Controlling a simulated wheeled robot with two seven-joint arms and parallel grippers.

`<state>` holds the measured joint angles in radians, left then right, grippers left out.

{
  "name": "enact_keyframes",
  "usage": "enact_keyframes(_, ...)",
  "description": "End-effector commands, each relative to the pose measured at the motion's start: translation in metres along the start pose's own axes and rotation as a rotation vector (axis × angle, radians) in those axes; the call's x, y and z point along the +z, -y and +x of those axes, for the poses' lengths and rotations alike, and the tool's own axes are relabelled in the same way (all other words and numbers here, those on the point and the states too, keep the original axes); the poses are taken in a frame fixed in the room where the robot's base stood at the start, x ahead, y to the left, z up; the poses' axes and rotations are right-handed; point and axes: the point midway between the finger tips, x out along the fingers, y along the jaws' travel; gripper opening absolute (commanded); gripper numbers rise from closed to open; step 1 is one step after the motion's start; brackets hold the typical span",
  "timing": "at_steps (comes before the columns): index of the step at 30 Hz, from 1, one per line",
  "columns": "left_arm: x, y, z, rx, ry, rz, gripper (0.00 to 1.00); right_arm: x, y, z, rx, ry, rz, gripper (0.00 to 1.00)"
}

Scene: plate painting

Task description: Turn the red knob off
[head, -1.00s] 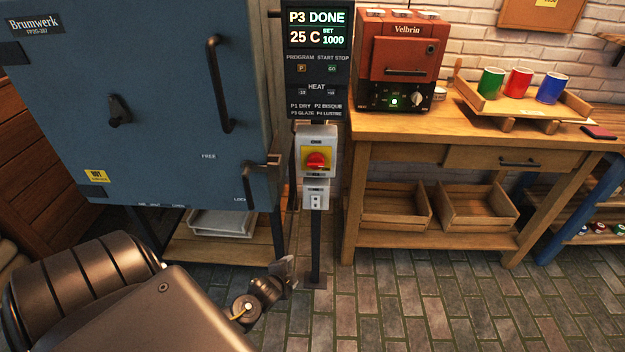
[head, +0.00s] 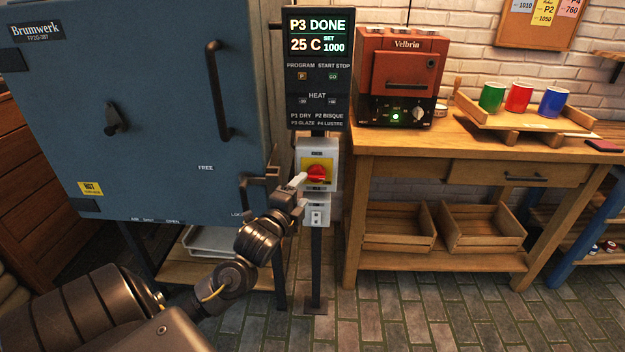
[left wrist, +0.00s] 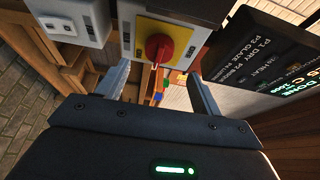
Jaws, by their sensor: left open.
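The red knob (head: 317,173) sits on a yellow plate on a grey switch box (head: 331,148), mounted on a post right of the blue kiln. My left gripper (head: 299,190) is just left of and below the knob in the head view. In the left wrist view the red knob (left wrist: 158,47) lies ahead, beyond the two spread fingers of my left gripper (left wrist: 160,88). The fingers are open, with nothing held between them. I cannot tell whether a finger touches the box. My right gripper is not in view.
The blue kiln (head: 150,100) with its door handles stands at left, a latch handle (head: 258,183) close to my gripper. A control panel (head: 319,75) hangs above the knob, a socket box (head: 316,212) below. A wooden workbench (head: 400,150) stands at right.

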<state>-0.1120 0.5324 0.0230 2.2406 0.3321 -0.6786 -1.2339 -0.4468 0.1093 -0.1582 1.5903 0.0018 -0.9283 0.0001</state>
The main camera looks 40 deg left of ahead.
Motion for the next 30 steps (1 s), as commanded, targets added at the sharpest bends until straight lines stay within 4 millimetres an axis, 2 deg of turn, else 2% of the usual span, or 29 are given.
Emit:
enact_keyframes(1, 0.000, 0.001, 0.011, -0.002, 0.000, 0.002, 0.67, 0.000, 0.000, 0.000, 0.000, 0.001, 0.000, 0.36)
enact_keyframes(6, 0.000, 0.000, 0.042, 0.000, 0.001, 0.000, 0.67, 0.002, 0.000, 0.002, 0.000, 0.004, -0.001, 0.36)
enact_keyframes(12, 0.000, -0.001, 0.066, 0.001, 0.000, -0.001, 0.67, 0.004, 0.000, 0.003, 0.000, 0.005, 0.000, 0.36)
enact_keyframes(16, -0.001, -0.001, 0.073, 0.002, -0.001, -0.001, 0.67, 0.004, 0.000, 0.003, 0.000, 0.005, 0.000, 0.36)
enact_keyframes(24, -0.001, -0.001, 0.074, 0.002, -0.001, -0.001, 0.67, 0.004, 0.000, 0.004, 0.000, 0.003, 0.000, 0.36)
enact_keyframes(30, -0.001, -0.001, 0.074, 0.002, -0.001, -0.001, 0.42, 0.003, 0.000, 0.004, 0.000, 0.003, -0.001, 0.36)
